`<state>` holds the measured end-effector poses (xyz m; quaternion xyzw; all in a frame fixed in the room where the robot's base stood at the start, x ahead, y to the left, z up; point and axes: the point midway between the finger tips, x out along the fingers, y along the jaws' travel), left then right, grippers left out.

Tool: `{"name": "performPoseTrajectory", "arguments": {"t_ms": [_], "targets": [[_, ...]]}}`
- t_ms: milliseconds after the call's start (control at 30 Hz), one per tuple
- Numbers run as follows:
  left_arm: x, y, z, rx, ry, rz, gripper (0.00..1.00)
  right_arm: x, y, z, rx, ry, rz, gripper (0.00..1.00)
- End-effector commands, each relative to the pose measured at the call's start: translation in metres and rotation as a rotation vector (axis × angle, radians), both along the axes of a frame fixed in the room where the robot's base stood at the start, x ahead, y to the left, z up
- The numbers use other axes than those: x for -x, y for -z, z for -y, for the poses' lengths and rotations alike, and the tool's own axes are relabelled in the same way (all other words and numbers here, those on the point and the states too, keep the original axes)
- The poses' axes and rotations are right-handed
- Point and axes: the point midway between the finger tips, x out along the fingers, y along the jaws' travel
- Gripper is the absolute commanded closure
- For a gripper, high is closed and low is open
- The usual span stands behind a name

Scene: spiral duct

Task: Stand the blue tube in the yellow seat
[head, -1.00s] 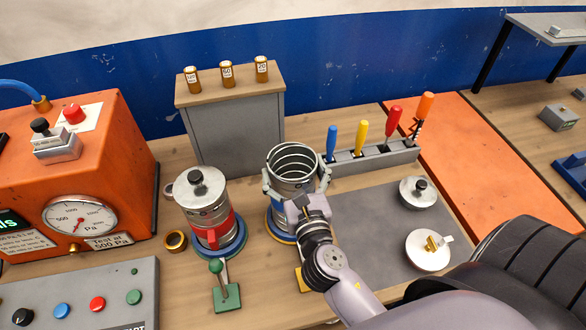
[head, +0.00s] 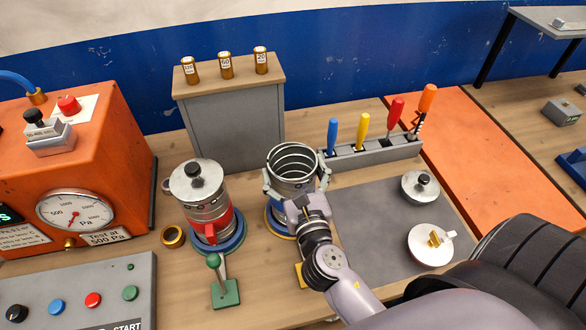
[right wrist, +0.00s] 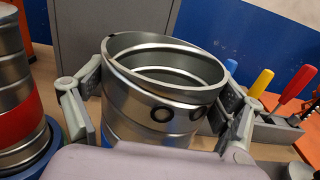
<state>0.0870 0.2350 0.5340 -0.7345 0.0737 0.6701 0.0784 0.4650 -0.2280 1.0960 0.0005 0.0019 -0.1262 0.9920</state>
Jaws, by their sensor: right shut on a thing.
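The blue tube (head: 291,160) is an open-topped ribbed metal duct with a blue band low on its side. It looks upright over the yellow seat (head: 284,236), a round base with a yellow edge. Whether its bottom rests in the seat is hidden by the tube and my arm. My right gripper (head: 296,187) is shut on the tube, one finger on each side below the rim. In the right wrist view the tube (right wrist: 160,95) fills the middle between the two fingers. My left gripper is not in view.
A lidded red-banded tube (head: 206,205) stands close on the left in a blue base. A green lever clamp (head: 225,290) is in front. A tool rack (head: 375,150) stands behind right. A grey mat (head: 385,205) holds two lids. An orange pressure box (head: 75,185) is far left.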

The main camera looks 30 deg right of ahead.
Motion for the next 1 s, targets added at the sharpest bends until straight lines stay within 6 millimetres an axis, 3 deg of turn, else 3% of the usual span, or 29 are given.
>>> {"name": "performPoseTrajectory", "arguments": {"t_ms": [100, 133, 300, 667, 767, 1000], "targets": [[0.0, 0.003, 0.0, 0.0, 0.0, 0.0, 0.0, 0.0, 0.003, 0.0, 0.001, -0.001, 0.002, 0.73], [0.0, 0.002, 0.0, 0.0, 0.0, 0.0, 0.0, 0.0, 0.002, 0.0, 0.001, -0.001, 0.003, 0.1], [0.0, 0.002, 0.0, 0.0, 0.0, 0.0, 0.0, 0.0, 0.002, 0.0, 0.001, 0.0, 0.002, 0.0], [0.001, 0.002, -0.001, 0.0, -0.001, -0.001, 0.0, 0.003, 0.004, -0.001, 0.0, 0.0, -0.003, 0.0], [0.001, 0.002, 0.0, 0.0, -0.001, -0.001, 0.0, 0.012, 0.004, -0.003, -0.001, 0.0, -0.004, 0.0], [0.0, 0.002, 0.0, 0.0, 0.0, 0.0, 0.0, 0.057, 0.004, -0.015, 0.0, -0.001, -0.007, 0.0]]}}
